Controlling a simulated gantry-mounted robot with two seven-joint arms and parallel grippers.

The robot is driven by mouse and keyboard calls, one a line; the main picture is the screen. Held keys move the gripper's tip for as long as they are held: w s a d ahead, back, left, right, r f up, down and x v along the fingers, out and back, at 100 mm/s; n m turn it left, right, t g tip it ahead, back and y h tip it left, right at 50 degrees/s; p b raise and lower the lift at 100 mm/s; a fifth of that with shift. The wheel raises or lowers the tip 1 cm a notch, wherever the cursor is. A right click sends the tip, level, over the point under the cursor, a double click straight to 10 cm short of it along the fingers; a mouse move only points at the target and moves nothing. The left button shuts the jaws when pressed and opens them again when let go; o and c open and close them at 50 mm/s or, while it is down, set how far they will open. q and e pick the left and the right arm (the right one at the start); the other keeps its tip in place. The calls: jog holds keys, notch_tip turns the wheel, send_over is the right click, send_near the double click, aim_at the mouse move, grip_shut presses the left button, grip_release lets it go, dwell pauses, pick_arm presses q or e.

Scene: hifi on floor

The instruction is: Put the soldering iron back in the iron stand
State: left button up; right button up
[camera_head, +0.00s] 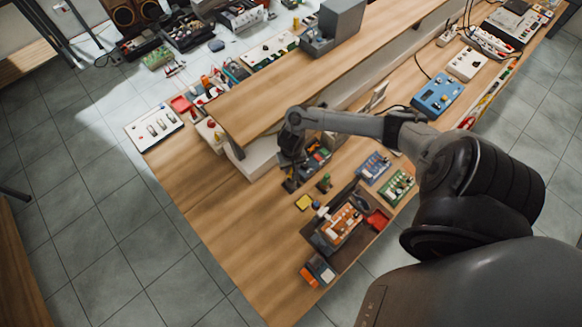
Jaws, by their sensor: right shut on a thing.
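My right gripper (290,184) is low over the wooden bench, in front of the raised shelf's end. It is shut on a small dark thing, which looks to be the soldering iron, though the gripper hides most of it. A small upright green-topped piece (325,182) stands just right of the gripper. A yellow pad (304,202), like a sponge, lies just below it. I cannot tell for sure which of the small dark parts here is the iron stand. My left gripper is not in view.
A dark tray (316,238) with an orange board (342,224) lies near the front edge. Green and blue boards lie to its right. A blue box (438,95) is farther right. The raised wooden shelf (262,98) stands behind the gripper.

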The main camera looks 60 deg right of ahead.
jog(key=shift+f+b, duration=0.6)
jog(key=shift+f, duration=1.15)
jog(key=shift+f+b, duration=0.3)
jog(key=shift+f, duration=0.45)
jog(key=o, duration=1.6)
jog(key=shift+c, duration=0.2)
jog(key=shift+r, duration=0.1)
